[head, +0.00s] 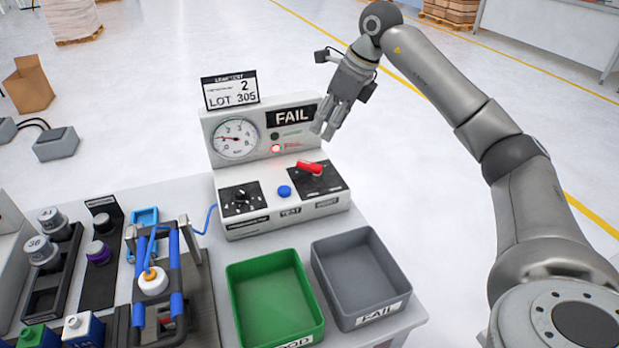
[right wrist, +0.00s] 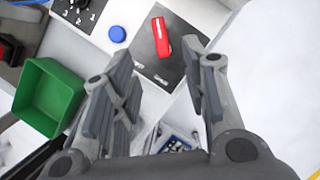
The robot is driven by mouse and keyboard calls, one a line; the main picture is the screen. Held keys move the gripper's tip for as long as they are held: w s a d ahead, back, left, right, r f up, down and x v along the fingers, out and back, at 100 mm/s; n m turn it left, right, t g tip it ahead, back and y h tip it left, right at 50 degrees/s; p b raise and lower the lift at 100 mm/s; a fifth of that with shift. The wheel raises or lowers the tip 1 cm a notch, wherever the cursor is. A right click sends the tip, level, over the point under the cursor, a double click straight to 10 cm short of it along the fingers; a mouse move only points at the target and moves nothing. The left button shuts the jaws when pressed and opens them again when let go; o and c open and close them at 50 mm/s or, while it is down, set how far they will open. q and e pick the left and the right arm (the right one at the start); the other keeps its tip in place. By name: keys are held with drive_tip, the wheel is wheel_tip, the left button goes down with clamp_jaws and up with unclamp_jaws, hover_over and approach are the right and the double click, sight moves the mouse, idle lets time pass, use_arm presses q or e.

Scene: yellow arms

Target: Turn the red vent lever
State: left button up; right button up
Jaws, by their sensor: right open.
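The red vent lever (head: 309,168) sits on a dark plate on the right of the test box's sloped front. It also shows in the right wrist view (right wrist: 162,36), ahead of the fingertips and roughly between them. My right gripper (head: 329,125) is open and empty, above and behind the lever in the head view, apart from it. Its two fingers also show in the right wrist view (right wrist: 165,75). The test box (head: 222,215) carries a gauge (head: 236,139), a lit red lamp and a FAIL sign (head: 293,116). My left gripper does not show.
A blue button (head: 284,191) and a black dial (head: 241,198) sit left of the lever. A green bin (head: 238,312) and a grey bin (head: 349,311) stand in front of the box.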

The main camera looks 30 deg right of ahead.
sight(310, 164)
drive_tip(key=x, duration=1.2)
drive_tip(key=shift+s+d+f, duration=0.1)
drive_tip(key=shift+s+f, duration=0.05)
drive_tip(key=shift+f, duration=0.15)
clamp_jaws()
